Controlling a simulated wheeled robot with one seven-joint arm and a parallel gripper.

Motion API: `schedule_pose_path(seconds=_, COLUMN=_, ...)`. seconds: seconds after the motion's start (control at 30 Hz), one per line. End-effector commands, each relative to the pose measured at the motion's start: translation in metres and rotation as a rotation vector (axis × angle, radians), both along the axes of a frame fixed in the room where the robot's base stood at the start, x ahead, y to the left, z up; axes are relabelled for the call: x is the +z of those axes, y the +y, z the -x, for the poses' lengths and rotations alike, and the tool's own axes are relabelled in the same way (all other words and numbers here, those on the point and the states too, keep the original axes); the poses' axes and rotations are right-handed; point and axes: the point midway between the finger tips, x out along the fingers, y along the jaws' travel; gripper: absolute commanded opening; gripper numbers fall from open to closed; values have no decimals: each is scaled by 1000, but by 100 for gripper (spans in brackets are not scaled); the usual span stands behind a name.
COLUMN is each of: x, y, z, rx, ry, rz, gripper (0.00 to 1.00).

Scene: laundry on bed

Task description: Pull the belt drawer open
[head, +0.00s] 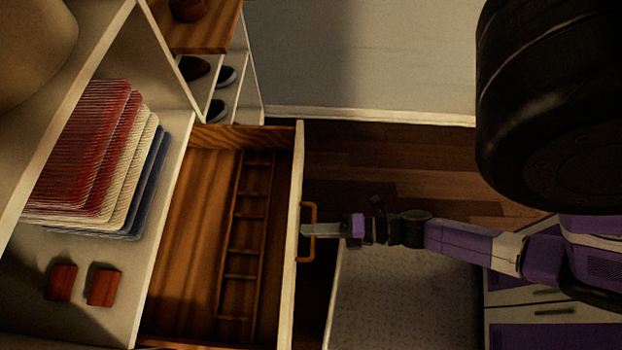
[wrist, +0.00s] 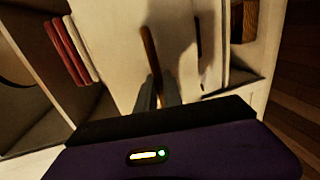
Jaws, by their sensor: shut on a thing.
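The belt drawer (head: 298,180) is pulled well out in the head view. Its wooden inside shows a divider rack with several compartments along the front side, and no belts can be made out in it. A golden bar handle (head: 313,215) is on its white front. My gripper (head: 308,229) is at the handle, shut on it. In the wrist view the handle (wrist: 150,55) runs up from between the two fingers of my gripper (wrist: 158,92), against the pale drawer front (wrist: 115,45).
Red, cream and blue folded cloths (head: 95,150) and two small red-brown blocks (head: 103,286) lie on the shelf left of the drawer. Shoes (head: 222,78) stand in a rack behind. Dark wood floor (head: 400,165) is clear beyond my arm. A pale speckled surface (head: 400,300) lies in front.

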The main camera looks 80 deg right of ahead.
Motion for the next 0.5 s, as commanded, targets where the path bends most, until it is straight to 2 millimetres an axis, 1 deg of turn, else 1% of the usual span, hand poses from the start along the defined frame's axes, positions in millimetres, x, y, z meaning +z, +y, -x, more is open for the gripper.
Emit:
schedule_pose_path(seconds=0.03, x=0, y=0, z=0, rx=1, ry=1, rz=0, gripper=17)
schedule_pose_path(seconds=0.1, x=0, y=0, z=0, rx=1, ry=1, rz=0, gripper=30)
schedule_pose_path(seconds=0.13, x=0, y=0, z=0, rx=0, ry=1, rz=0, gripper=32)
schedule_pose_path(seconds=0.4, x=0, y=0, z=0, rx=0, ry=1, rz=0, gripper=32)
schedule_pose_path(seconds=0.5, x=0, y=0, z=5, rx=0, ry=2, rz=-1, gripper=32)
